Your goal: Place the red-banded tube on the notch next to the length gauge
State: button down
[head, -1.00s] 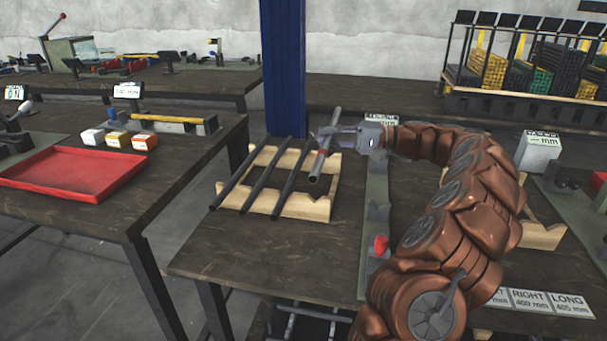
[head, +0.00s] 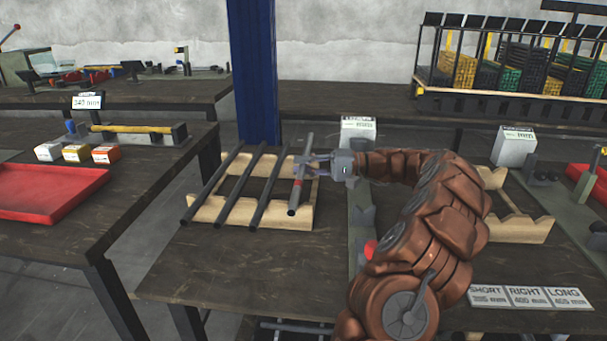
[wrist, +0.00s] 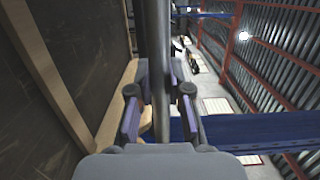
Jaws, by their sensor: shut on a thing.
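The red-banded tube (head: 294,195) is a grey tube with a red band, over the right end of a wooden rack (head: 205,212). My gripper (head: 304,168) is shut on it near the band. In the wrist view the tube (wrist: 156,40) runs between the two fingers of my gripper (wrist: 159,105). The tube's lower end is at the rack's near rail, by its right-hand notch; I cannot tell whether it touches the wood. The length gauge (head: 362,222), a grey-green rail with a display (head: 357,130) and a red part, stands just right of the rack, partly behind my arm.
Several dark tubes (head: 235,190) lie across the rack left of the held one. A second wooden rack (head: 515,228) and a white display box (head: 514,147) are to the right. SHORT, RIGHT and LONG labels (head: 528,297) lie at the front. A blue post (head: 254,75) stands behind.

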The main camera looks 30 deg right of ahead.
jog(key=shift+f, duration=0.85)
jog(key=shift+f, duration=0.1)
jog(key=c, duration=1.1)
grip_release()
jog(key=shift+p+v, duration=0.6)
jog(key=shift+v, duration=3.15)
